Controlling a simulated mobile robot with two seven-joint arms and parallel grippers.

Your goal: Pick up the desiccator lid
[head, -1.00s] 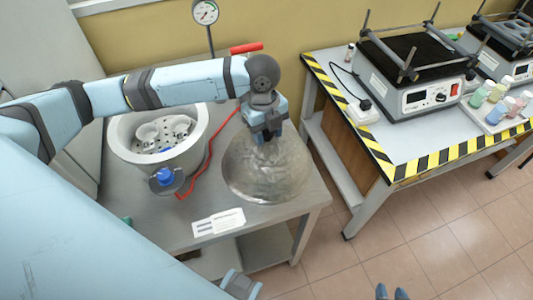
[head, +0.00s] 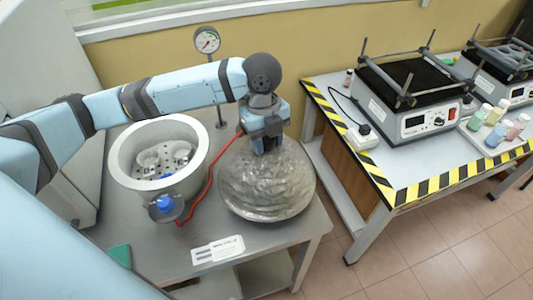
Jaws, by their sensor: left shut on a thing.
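The desiccator lid (head: 268,190) is a grey, cloudy glass dome at the right side of the metal table, right of the desiccator base. My left gripper (head: 266,145) is above it, pointing down and shut on its top knob, which the fingers hide. I cannot tell whether the lid's rim touches the table. The desiccator base (head: 117,152) is a white open bowl with a perforated plate and small dishes inside. A blue-knobbed valve (head: 165,203) is on its front. My right gripper is not in view.
A red hose (head: 208,185) runs between base and lid. A pressure gauge (head: 207,41) stands behind. A white label card (head: 218,249) lies at the table's (head: 120,228) front. A second table (head: 400,172) with shaker devices (head: 405,95) and bottles stands right, across a gap.

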